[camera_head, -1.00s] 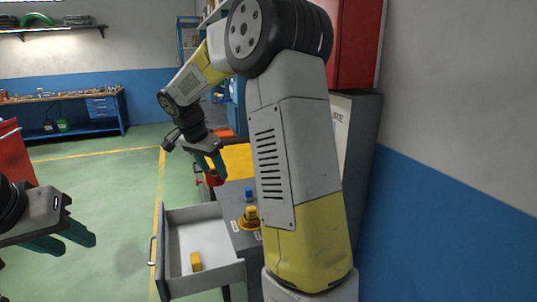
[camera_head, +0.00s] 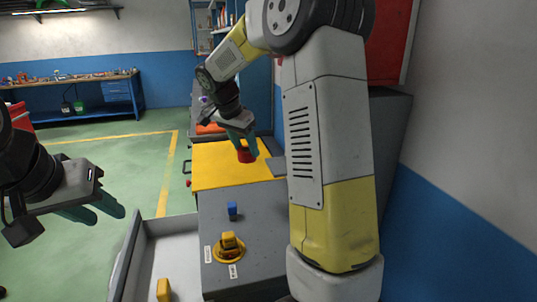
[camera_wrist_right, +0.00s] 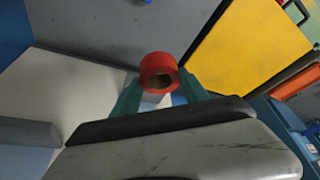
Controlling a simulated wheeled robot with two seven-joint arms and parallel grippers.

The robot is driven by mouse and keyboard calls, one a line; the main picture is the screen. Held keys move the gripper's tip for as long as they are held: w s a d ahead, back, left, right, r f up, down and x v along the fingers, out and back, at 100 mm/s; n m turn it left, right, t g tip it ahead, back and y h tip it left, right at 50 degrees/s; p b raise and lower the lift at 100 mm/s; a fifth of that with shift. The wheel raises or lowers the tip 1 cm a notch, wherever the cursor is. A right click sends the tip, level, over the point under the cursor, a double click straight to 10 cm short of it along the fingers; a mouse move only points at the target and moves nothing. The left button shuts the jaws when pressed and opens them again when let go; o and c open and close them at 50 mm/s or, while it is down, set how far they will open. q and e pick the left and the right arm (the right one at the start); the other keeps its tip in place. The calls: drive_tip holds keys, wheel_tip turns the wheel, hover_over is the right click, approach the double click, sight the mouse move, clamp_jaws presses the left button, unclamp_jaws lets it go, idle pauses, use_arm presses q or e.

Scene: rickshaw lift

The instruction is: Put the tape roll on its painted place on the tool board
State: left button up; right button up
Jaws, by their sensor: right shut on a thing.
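The red tape roll (camera_head: 246,156) is held between the teal fingers of my right gripper (camera_head: 243,148), above the yellow surface. In the right wrist view the roll (camera_wrist_right: 158,66) sits between the fingertips of the gripper (camera_wrist_right: 160,88), its hole facing the camera. My right gripper is shut on it. My left gripper (camera_head: 98,208) is empty at the left, its two fingers apart. I cannot make out the tool board or its painted place in these views.
A grey cabinet top (camera_head: 262,208) carries a blue block (camera_head: 232,211) and a yellow object on a round base (camera_head: 229,248). A drawer (camera_head: 170,240) stands open with a yellow block (camera_head: 163,290) inside. The yellow surface (camera_head: 215,172) is largely clear. Green floor is free at left.

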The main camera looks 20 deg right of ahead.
drive_tip(key=d, duration=0.4)
drive_tip(key=w+d, duration=0.1)
drive_tip(key=d, duration=0.3)
drive_tip(key=d+f, duration=0.1)
drive_tip(key=d, duration=0.3)
drive_tip(key=shift+w+d+f, duration=0.1)
drive_tip(key=shift+w+d, duration=0.15)
drive_tip(key=shift+w, duration=0.15)
drive_tip(key=shift+f, duration=1.75)
drive_tip(key=shift+f, duration=0.1)
drive_tip(key=o, duration=1.4)
drive_tip(key=shift+c, duration=0.2)
drive_tip(key=v, duration=1.2)
drive_tip(key=shift+d, duration=0.1)
